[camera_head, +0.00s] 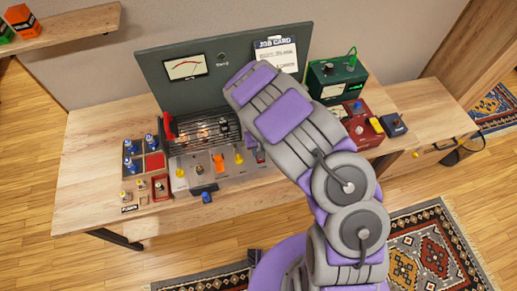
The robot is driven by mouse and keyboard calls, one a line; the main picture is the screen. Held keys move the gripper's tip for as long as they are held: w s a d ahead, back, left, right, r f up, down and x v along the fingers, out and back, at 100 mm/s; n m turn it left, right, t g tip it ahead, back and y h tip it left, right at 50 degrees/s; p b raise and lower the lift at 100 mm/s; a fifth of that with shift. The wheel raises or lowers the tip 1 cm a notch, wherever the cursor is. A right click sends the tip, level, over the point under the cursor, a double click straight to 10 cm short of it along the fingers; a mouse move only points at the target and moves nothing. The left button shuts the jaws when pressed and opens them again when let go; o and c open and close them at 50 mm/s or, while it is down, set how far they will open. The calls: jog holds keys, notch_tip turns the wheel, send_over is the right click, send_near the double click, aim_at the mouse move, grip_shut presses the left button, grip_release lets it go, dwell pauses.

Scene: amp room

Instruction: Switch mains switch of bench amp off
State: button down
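The bench amp stands on the wooden bench, with a pale front panel (230,178) carrying yellow and orange controls and a dark wire cage (200,135) above it. A red lever-like part (169,127) is at the cage's left end. I cannot tell which control is the mains switch, or its position. My purple and grey arm rises from the bottom and covers the amp's right side. A small dark and purple part, possibly my gripper (254,148), shows at the amp's right end. The fingers are mostly hidden behind my arm, and their opening does not show.
A dark green panel with a meter (186,68) stands behind the amp; a job card (275,53) hangs beside it. Blue-knobbed parts (131,147) sit at left, a green box (335,78) and red box (362,122) at right. The bench's front left (85,205) is clear.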

jog(key=shift+w+r+t, duration=0.25)
jog(key=shift+r+t, duration=0.05)
jog(key=shift+t, duration=0.2)
jog(key=shift+s+t, duration=0.1)
jog(key=shift+t, duration=0.2)
jog(key=shift+s+d+f+b, duration=0.1)
jog(key=shift+s+f+b, duration=0.1)
jog(key=shift+b, duration=0.55)
jog(key=shift+t+b, duration=0.3)
jog(key=shift+b, duration=0.1)
jog(key=shift+y+b, duration=0.3)
jog(key=shift+b, duration=0.15)
jog(key=shift+s+t+b, duration=0.3)
jog(key=shift+b, duration=0.25)
jog(key=shift+d, duration=0.1)
